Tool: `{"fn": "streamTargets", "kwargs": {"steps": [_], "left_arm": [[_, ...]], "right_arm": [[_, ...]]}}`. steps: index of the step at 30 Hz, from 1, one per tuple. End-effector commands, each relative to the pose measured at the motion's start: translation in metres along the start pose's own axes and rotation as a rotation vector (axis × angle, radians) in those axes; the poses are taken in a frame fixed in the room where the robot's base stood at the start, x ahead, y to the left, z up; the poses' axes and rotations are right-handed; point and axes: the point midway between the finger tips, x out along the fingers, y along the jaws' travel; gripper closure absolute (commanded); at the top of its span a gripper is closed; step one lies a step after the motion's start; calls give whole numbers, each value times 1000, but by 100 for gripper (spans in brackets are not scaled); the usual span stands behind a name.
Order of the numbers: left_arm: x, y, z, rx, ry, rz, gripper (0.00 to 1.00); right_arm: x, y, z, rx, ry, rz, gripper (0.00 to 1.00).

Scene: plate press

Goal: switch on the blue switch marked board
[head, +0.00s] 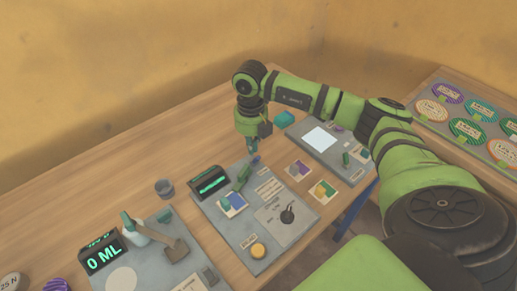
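A small blue-purple piece (256,159), possibly the blue switch, is at the far edge of the middle grey panel (222,235). It is too small for me to read a label or tell its position. My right gripper (252,149) points down just above or beside it; I cannot tell whether they touch. Its fingers are too small and dark to tell open from shut. A green lever (242,178) stands on the same panel, nearer than the gripper. My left gripper is not in view.
A panel with a white square (320,138) lies right. The table's back left is clear.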

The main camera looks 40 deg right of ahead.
Motion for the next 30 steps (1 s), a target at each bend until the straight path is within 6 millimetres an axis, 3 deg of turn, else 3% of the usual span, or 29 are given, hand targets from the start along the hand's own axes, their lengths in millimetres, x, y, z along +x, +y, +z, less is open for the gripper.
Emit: {"fn": "streamTargets", "kwargs": {"steps": [30], "left_arm": [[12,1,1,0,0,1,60]], "right_arm": [[16,0,0,0,0,0,100]]}}
